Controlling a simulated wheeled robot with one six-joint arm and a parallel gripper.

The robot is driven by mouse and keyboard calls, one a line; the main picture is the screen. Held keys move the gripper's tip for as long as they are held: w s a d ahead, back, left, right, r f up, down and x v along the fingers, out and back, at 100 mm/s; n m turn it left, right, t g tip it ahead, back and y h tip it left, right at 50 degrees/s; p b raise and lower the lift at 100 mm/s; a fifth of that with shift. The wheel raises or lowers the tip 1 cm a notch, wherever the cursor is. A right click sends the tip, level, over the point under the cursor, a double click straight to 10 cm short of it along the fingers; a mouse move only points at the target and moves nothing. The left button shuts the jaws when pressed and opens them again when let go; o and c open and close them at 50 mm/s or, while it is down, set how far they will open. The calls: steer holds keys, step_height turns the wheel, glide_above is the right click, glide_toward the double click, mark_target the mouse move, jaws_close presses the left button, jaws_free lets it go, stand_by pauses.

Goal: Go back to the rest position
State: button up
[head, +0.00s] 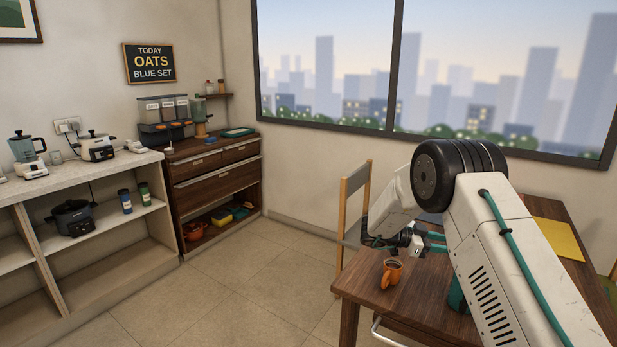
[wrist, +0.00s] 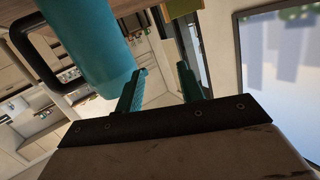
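My gripper (head: 436,242) is above the wooden table in the head view, with its teal fingers pointing right. In the wrist view the two teal fingers (wrist: 160,88) stand apart with nothing between them. A large teal cylinder (wrist: 92,45) with a dark loop handle (wrist: 35,50) is beside the left finger; I cannot tell if they touch. In the head view a teal thing (head: 457,296) shows partly behind my arm, mostly hidden.
The wooden table (head: 352,287) has a yellow sheet (head: 558,238) at its far right. A chair (head: 354,190) stands at its left. Shelves (head: 120,238) and a drawer cabinet (head: 215,175) line the left wall. The floor between (head: 255,280) is clear.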

steer(key=w+a+r+n+t+y, duration=0.1)
steer(key=w+a+n+t+y, duration=0.7)
steer(key=t, duration=0.3)
steer(key=s+a+r+n+g+y, duration=0.1)
steer(key=s+a+r+n+y, duration=0.25)
steer(key=s+a+y, duration=0.2)
steer(key=s+a+r+n+y, duration=0.3)
steer(key=s+a+r+y, duration=0.15)
steer(key=a, duration=0.25)
steer(key=s+a+r+n+g+y, duration=0.1)
steer(key=s+r+n+g, duration=0.15)
steer(key=s, duration=0.95)
steer(key=s+a+r+n+g, duration=0.15)
steer(key=s+g, duration=0.25)
steer(key=s, duration=0.8)
steer(key=s+d+r+h, duration=0.1)
steer(key=s+d+r, duration=0.1)
steer(key=s, duration=0.5)
steer(key=s+d+r+n+h, duration=0.1)
steer(key=s+d+r, duration=0.1)
steer(key=s, duration=0.5)
steer(key=s+d+r+n+h, duration=0.1)
steer(key=s+d+r, duration=0.1)
steer(key=s, duration=0.6)
steer(key=shift+d+g, duration=0.35)
steer(key=shift+d, duration=0.5)
